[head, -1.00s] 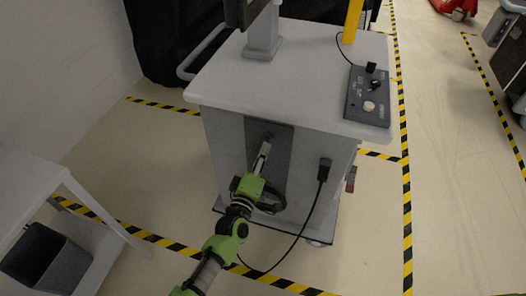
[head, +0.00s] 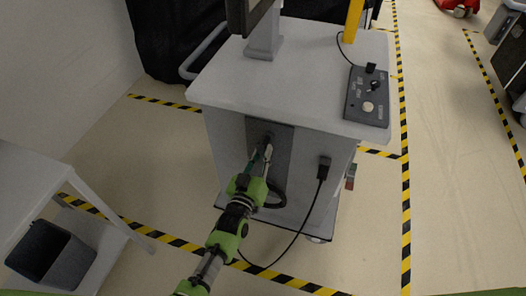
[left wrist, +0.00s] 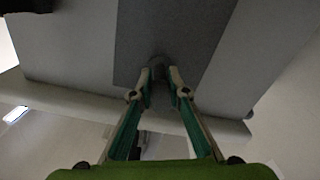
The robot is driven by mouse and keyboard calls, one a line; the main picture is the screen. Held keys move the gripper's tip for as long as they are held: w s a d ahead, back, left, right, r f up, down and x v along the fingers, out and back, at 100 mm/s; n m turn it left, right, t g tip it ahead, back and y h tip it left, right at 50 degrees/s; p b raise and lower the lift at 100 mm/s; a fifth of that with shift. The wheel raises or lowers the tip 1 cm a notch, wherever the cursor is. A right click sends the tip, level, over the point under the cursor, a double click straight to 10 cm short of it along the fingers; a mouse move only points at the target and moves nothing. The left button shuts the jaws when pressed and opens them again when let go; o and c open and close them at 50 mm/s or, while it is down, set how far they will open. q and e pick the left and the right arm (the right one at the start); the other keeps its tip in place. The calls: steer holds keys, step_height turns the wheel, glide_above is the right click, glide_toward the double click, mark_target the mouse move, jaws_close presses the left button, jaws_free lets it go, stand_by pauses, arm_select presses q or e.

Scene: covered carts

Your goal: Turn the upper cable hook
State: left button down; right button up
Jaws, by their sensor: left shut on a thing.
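The cart (head: 225,150) stands in the middle of the head view, with a dark grey panel (head: 283,150) on its front. The upper cable hook is a small dark piece at the top of that panel, mostly hidden by my gripper in the head view. In the left wrist view the hook (left wrist: 158,66) shows as a dark knob between the fingertips. My left gripper (head: 264,148) reaches up to it from below and is shut on it; its fingertips also show in the left wrist view (left wrist: 161,73). My right gripper is not in view.
A black plug (head: 324,166) with a cable running to the floor is right of the panel. A control box (head: 368,96) sits on the cart top. A grey table (head: 35,180) and bin (head: 48,255) stand at left.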

arm_select(q)
steer(key=shift+a+f+m, duration=0.1)
steer(key=shift+f+m, duration=0.05)
steer(key=shift+m, duration=1.55)
steer(key=c, duration=1.9)
jaws_free()
steer(key=shift+s, duration=0.1)
steer(key=v, duration=1.1)
steer(key=shift+s+a, duration=0.15)
steer(key=shift+s, duration=0.2)
